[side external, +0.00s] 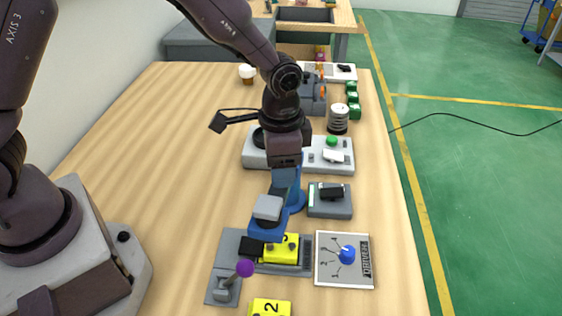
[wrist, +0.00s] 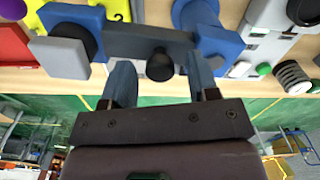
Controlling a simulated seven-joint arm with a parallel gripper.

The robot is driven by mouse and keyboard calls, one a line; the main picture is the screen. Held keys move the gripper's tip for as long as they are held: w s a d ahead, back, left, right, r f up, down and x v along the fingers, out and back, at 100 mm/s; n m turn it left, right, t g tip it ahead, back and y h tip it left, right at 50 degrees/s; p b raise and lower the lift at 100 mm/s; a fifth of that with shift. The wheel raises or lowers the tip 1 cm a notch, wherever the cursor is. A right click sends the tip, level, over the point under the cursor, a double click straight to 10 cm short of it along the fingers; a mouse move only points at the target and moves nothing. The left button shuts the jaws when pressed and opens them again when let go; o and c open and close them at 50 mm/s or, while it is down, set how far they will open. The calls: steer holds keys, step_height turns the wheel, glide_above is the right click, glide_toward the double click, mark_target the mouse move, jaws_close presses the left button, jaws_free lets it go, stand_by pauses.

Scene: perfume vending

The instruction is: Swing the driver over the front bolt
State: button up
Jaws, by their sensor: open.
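The driver is a blue swing unit with a round blue post (side external: 294,198) and a blue head with a grey square pad (side external: 267,207). Its grey bar (wrist: 185,43) runs between head and post in the wrist view, with a black knob (wrist: 160,65) on it. My gripper (wrist: 165,80) is open, with one finger on either side of the knob; I cannot tell whether they touch it. The driver head is over the left part of a yellow block marked 3 (side external: 284,243), on a grey base (side external: 228,244). Dark round bolt-like spots show on this block; the head hides part of it.
A panel labelled DRIVER (side external: 328,274) with a blue dial (side external: 347,254) lies to the right. A lever with a purple ball (side external: 245,268) and another yellow block (side external: 270,308) are in front. A grey box (side external: 330,207) stands right of the post. The table's left side is clear.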

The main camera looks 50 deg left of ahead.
steer(key=shift+c, duration=0.4)
jaws_close()
steer(key=shift+w+d+n, duration=0.35)
steer(key=shift+n, duration=0.5)
steer(key=shift+w+d+n, duration=0.3)
steer(key=shift+n, duration=0.55)
steer(key=shift+o, duration=0.4)
jaws_free()
steer(key=shift+r, duration=0.1)
step_height(320, 180, up, 13)
